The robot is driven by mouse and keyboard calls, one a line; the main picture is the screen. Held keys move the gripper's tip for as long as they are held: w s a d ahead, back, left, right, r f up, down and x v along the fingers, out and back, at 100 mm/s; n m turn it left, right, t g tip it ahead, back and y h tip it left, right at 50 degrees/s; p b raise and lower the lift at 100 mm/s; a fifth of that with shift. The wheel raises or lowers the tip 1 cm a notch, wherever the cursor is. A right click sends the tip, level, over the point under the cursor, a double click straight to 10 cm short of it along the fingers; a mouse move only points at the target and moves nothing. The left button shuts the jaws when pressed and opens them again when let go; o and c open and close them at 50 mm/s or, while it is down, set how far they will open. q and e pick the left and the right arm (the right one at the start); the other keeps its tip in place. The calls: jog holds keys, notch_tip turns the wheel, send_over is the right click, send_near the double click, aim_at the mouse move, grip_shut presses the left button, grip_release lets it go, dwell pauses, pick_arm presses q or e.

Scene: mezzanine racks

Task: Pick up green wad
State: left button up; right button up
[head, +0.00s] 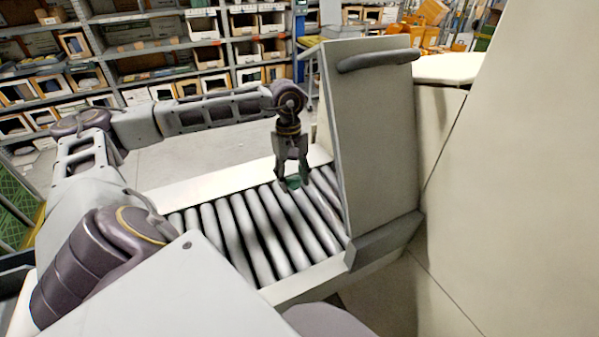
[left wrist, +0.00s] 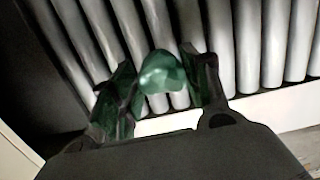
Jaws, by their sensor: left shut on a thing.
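The green wad (left wrist: 160,73) is a small, rounded, crumpled green lump. In the left wrist view it sits between the two fingers of my left gripper (left wrist: 157,88), which is shut on it. In the head view my left gripper (head: 291,183) points down over the roller conveyor (head: 250,235), with a bit of the green wad (head: 293,182) showing between its fingertips. I cannot tell whether the wad still touches the rollers. My right gripper is in neither view.
A tall beige panel (head: 375,140) with a dark handle stands at the right end of the rollers. A large pale surface (head: 520,180) fills the right side. Shelves with several bins (head: 205,55) stand at the back beyond open floor. The rollers around the gripper are clear.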

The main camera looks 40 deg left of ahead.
pick_arm(q)
jog(key=s+a+b, duration=0.1)
jog(key=s+a, duration=0.1)
jog(key=s, duration=0.4)
jog(key=shift+a, duration=0.2)
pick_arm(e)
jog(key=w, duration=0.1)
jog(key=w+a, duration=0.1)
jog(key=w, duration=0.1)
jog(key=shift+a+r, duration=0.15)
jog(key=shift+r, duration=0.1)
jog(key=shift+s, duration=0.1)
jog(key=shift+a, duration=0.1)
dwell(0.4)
